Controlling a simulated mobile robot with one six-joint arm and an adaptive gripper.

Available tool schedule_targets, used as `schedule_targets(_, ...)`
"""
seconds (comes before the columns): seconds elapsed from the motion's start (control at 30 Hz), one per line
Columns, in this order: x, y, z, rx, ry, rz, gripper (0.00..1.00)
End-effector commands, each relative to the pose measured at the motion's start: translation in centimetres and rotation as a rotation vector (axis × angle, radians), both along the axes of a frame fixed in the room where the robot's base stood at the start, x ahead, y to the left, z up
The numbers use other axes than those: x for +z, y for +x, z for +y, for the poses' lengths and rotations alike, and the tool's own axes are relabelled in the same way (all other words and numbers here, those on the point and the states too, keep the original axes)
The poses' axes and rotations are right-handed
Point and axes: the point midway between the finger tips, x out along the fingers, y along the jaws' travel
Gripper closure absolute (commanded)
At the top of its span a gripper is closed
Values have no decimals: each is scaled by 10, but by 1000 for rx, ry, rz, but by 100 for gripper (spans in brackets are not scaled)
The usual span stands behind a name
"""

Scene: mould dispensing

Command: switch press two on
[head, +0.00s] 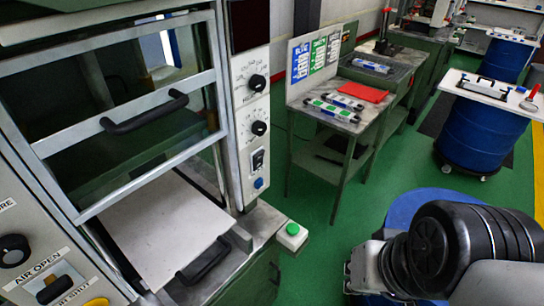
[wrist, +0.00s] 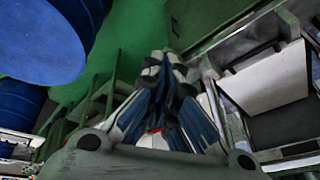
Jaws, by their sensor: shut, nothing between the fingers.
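A press (head: 125,95) with a glazed guard fills the left of the head view; no number shows on it. Its control panel (head: 248,100) has a dark display (head: 249,22), two black knobs, a black rocker switch (head: 258,160) and a blue button (head: 259,183). The rocker's position is too small to tell. My gripper (wrist: 165,62) shows in the wrist view, its fingers together and empty, apart from the press plate (wrist: 265,80) to its right. In the head view my arm is at the lower right, away from the panel; the fingertips cannot be made out.
A black-handled pale plate (head: 165,225) lies under the guard. A green button box (head: 291,236) stands at the bench corner. Another panel marked AIR (head: 40,270) is at lower left. A green table (head: 335,117) holds tools and a red item. Green floor lies between.

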Motion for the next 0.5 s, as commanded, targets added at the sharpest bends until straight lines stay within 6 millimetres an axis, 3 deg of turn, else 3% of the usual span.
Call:
schedule_targets(0.17,24,37,47,-278,338,184,100)
schedule_targets(0.3,41,85,79,-602,639,349,100)
schedule_targets(0.5,45,168,88,-1125,1004,556,100)
